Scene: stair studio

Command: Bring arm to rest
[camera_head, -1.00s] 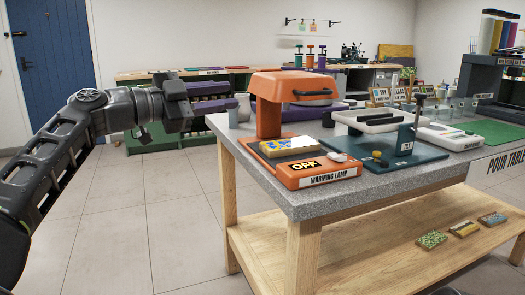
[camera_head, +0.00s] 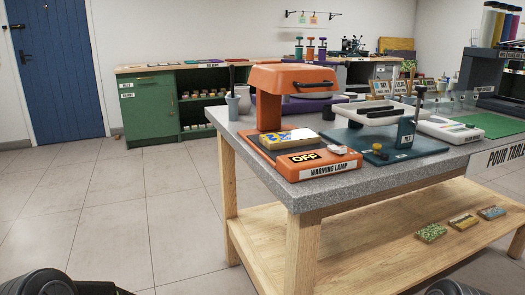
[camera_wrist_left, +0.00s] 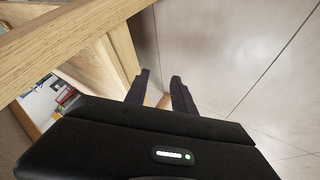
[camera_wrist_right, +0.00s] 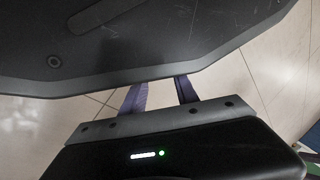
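My left gripper shows in the left wrist view (camera_wrist_left: 158,85) with its two dark fingers apart and nothing between them. It is over the pale floor beside the wooden table frame. My right gripper shows in the right wrist view (camera_wrist_right: 160,92), also with its fingers apart and empty, close to a dark part of my own body. In the head view neither gripper shows; only dark parts of my arms appear at the bottom edge.
The pour table (camera_head: 300,205) has a grey top and wooden legs. On it stand an orange warming lamp (camera_head: 295,78) reading OFF and a grey cup (camera_head: 233,105). A green cabinet (camera_head: 150,108) and a blue door (camera_head: 45,75) are behind. The floor at left is clear.

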